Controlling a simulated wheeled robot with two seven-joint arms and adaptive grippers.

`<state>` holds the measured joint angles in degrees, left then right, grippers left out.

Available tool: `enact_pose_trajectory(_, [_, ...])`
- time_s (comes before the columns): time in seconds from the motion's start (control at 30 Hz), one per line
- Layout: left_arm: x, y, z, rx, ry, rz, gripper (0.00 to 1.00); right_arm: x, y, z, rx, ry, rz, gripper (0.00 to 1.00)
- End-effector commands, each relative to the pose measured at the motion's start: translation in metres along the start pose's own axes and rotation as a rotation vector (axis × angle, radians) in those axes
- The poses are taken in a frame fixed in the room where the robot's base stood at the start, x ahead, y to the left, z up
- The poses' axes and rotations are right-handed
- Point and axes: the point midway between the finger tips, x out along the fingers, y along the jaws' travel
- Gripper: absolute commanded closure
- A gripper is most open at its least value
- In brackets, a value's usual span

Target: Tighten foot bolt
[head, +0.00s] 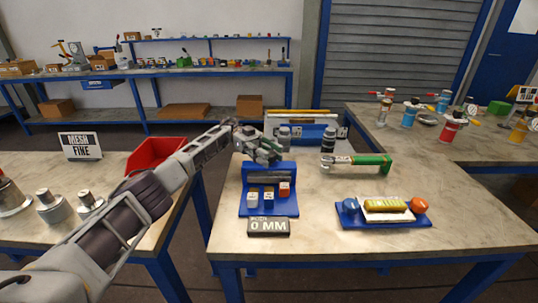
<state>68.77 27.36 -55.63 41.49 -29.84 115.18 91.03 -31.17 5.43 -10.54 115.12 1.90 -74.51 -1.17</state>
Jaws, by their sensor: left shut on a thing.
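My left gripper (264,153) is above the back of a blue stand (283,211) on the middle table. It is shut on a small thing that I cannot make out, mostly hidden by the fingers. I cannot make out a foot bolt. My right gripper is not in view.
A display reading "0 MM" (268,227) stands at the front. A red bin (153,155) and metal flanged vessels (52,207) are on the left table.

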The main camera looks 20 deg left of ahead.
Motion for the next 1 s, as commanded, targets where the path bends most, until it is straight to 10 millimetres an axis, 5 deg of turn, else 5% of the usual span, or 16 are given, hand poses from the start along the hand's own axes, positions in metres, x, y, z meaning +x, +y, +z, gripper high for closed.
enact_pose_trajectory(0.17, [0.001, 0.000, 0.001, -0.001, 0.000, 0.001, 0.86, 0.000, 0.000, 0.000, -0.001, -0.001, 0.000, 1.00])
enact_pose_trajectory(0.2, [0.001, 0.000, 0.001, -0.001, -0.001, 0.001, 0.59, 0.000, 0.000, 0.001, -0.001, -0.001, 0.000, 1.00])
enact_pose_trajectory(0.33, [0.000, 0.000, 0.001, -0.001, 0.000, 0.000, 0.43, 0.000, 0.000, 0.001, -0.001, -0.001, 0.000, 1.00])
enact_pose_trajectory(0.77, [0.000, 0.000, -0.003, 0.001, 0.000, 0.000, 0.43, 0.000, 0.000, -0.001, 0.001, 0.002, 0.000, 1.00])
enact_pose_trajectory(1.0, [0.000, 0.000, -0.021, 0.002, -0.001, 0.001, 0.43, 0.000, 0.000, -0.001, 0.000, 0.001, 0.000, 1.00])
